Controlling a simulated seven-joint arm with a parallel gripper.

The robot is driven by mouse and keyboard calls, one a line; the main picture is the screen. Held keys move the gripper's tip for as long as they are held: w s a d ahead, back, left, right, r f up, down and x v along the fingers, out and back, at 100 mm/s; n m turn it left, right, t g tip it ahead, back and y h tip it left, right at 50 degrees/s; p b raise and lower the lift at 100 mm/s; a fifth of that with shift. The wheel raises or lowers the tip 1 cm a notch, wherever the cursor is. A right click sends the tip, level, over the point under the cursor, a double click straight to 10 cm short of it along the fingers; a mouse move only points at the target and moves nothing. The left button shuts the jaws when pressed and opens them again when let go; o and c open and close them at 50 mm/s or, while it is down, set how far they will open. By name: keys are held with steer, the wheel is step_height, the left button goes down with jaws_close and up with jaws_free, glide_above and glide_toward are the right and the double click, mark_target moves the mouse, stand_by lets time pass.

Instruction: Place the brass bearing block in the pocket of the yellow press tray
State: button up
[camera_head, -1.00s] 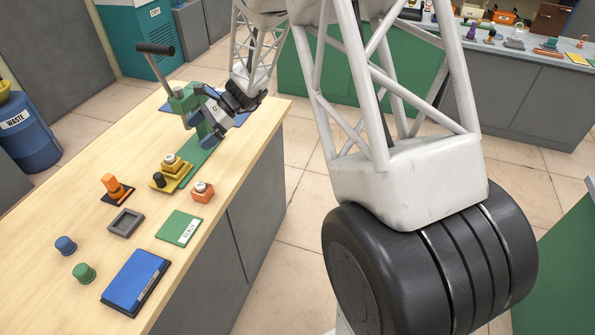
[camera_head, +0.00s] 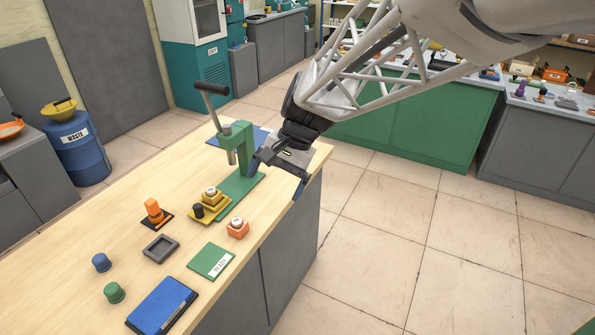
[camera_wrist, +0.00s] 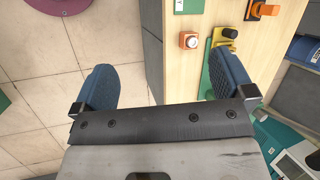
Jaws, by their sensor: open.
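The yellow press tray (camera_head: 222,212) lies at the near end of the green press base, with a black knob on its left. A brass-coloured block (camera_head: 212,197) with a pale round top sits on the tray; I cannot tell whether it is seated in the pocket. My gripper (camera_head: 277,178) is open and empty, to the right of the press by the table's edge, above and beyond the tray. In the wrist view, its blue fingers (camera_wrist: 165,72) stand wide apart with nothing between. The tray (camera_wrist: 217,36) shows there partly behind the right finger; the brass block is not clear.
The green press (camera_head: 238,150) with its lever stands close left of my gripper. An orange block (camera_head: 238,229) sits right of the tray. An orange-handled tool (camera_head: 154,212), grey tray (camera_head: 160,248), green READY mat (camera_head: 211,261) and blue pad (camera_head: 162,306) lie nearer. Floor is open right.

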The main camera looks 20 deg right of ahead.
steer(key=s+d+r+n+t+h, duration=0.1)
steer(key=s+d+n+h, duration=0.1)
steer(key=s, duration=0.7)
steer(key=s+d+r+n+t+h, duration=0.1)
steer(key=s+d+n+t+h, duration=0.1)
steer(key=s, duration=0.7)
steer(key=shift+d+r+n+h, duration=0.35)
steer(key=shift+d+n+h, duration=0.35)
steer(key=shift+d+n, duration=0.5)
